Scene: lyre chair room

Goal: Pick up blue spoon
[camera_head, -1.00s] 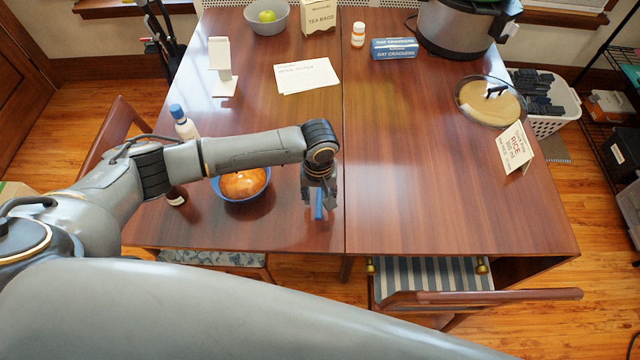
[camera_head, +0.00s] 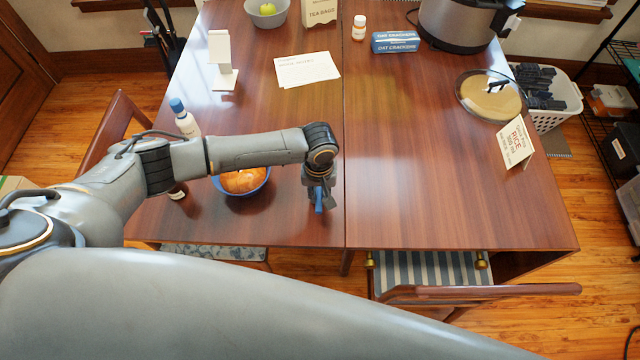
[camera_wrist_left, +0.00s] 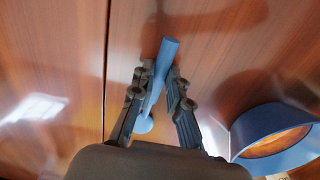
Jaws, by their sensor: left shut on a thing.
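The blue spoon (camera_wrist_left: 169,50) is between the fingers of my left gripper (camera_wrist_left: 160,85) in the left wrist view, its handle sticking out past the fingertips. The left gripper is shut on it. In the head view the spoon (camera_head: 318,199) shows as a small blue piece at the left gripper (camera_head: 322,204), over the table (camera_head: 430,170) to the right of the blue bowl. Most of the spoon is hidden by the gripper there. My right gripper is not in view.
The blue bowl (camera_head: 268,181) with orange contents is close beside the left gripper, partly behind my arm. A bottle (camera_head: 185,122) stands left of it. A rice sign (camera_head: 515,143) and a round lid (camera_head: 490,98) are at the right. The table's middle right is clear.

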